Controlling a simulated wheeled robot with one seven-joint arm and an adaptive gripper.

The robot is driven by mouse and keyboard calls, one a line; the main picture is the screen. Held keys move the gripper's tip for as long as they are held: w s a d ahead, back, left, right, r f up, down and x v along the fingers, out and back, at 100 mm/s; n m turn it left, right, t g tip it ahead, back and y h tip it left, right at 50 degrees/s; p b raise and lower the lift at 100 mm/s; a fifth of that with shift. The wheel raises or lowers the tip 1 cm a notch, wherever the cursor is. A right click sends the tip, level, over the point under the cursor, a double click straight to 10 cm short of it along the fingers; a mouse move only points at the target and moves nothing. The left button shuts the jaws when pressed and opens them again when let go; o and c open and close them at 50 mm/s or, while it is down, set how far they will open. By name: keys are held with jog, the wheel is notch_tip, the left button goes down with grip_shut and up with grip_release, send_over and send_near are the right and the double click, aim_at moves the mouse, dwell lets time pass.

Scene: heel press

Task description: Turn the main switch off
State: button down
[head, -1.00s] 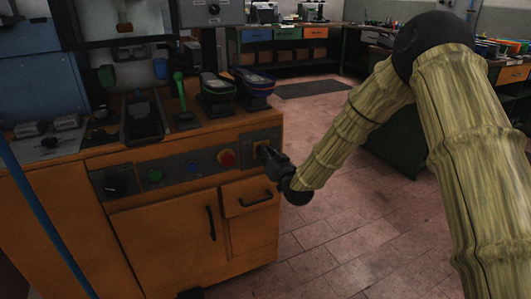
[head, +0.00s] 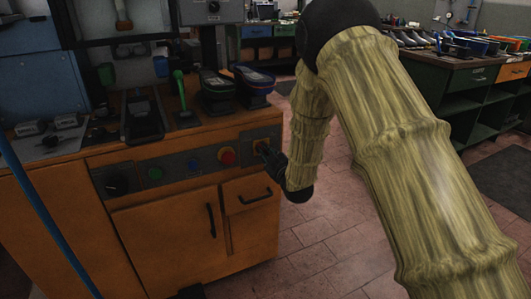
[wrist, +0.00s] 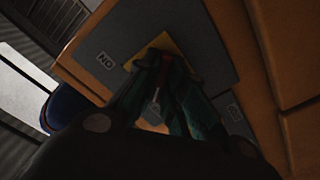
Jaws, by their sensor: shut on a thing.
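The main switch sits at the right end of the grey control panel on the orange cabinet front. Its yellow plate (head: 260,144) shows just behind my gripper (head: 266,153). In the wrist view the yellow plate (wrist: 152,50) lies on the grey panel, and a dark red handle (wrist: 166,58) shows between my fingers. My gripper (wrist: 165,75) is shut on this handle. An "ON" label (wrist: 105,60) appears upside down to the left of the plate. A second small label (wrist: 234,112) is too dim to read. My fingers hide most of the handle, so its exact angle is unclear.
A red button (head: 227,156), a blue button (head: 194,165), a green button (head: 155,173) and a black knob (head: 117,185) line the panel leftward. Open tiled floor (head: 345,235) lies to the right.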

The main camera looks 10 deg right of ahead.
jog(key=shift+n, duration=1)
jog(key=c, duration=1.5)
grip_release()
jog(key=shift+s, duration=0.15)
jog(key=v, duration=1.1)
jog(key=shift+s+d, duration=0.2)
jog(key=shift+s, duration=0.15)
jog(key=shift+f, duration=0.1)
